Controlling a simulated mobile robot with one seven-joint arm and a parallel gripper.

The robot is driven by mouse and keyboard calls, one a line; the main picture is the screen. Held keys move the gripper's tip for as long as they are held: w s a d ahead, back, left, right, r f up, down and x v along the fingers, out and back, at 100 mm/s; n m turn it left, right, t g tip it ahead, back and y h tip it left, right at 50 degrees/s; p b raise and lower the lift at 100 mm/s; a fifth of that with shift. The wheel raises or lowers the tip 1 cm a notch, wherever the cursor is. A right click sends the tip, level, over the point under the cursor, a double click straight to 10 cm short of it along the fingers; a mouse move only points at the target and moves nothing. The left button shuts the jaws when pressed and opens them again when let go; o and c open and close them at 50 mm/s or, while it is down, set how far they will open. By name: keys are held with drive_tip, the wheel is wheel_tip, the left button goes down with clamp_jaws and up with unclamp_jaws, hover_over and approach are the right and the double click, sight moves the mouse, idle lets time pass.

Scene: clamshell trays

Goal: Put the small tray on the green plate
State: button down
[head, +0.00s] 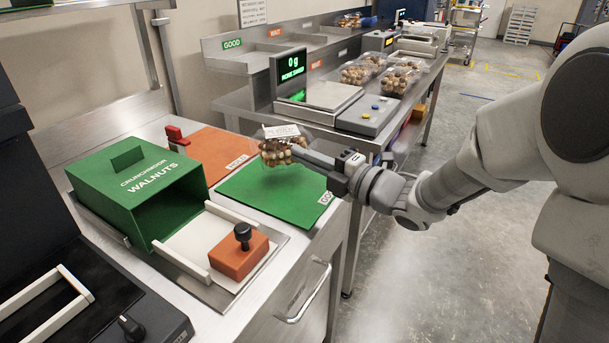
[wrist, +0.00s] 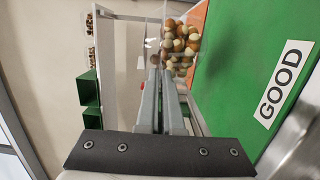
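The small tray (head: 284,150) is a clear clamshell with brown and pale nuts and a white label on top. It also shows in the wrist view (wrist: 181,45), past the fingertips. My gripper (head: 303,155) is shut on the tray's near side, with the two fingers close together in the wrist view (wrist: 165,85). The tray is over the far part of the green plate (head: 270,200), which is marked GOOD. It looks raised above the plate, but the exact gap cannot be told. The green plate fills the right of the wrist view (wrist: 235,65).
An orange plate (head: 213,150) lies behind left. A green walnut box (head: 140,190) and an orange block with a black knob (head: 238,258) stand at front left. A scale with display (head: 290,75) and several filled trays (head: 362,68) stand on the bench behind.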

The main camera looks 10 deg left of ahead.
sight(287, 164)
drive_tip(key=shift+f+b, duration=0.5)
drive_tip(key=shift+f, duration=1.25)
drive_tip(key=shift+f, duration=0.15)
drive_tip(key=c, duration=1.1)
unclamp_jaws()
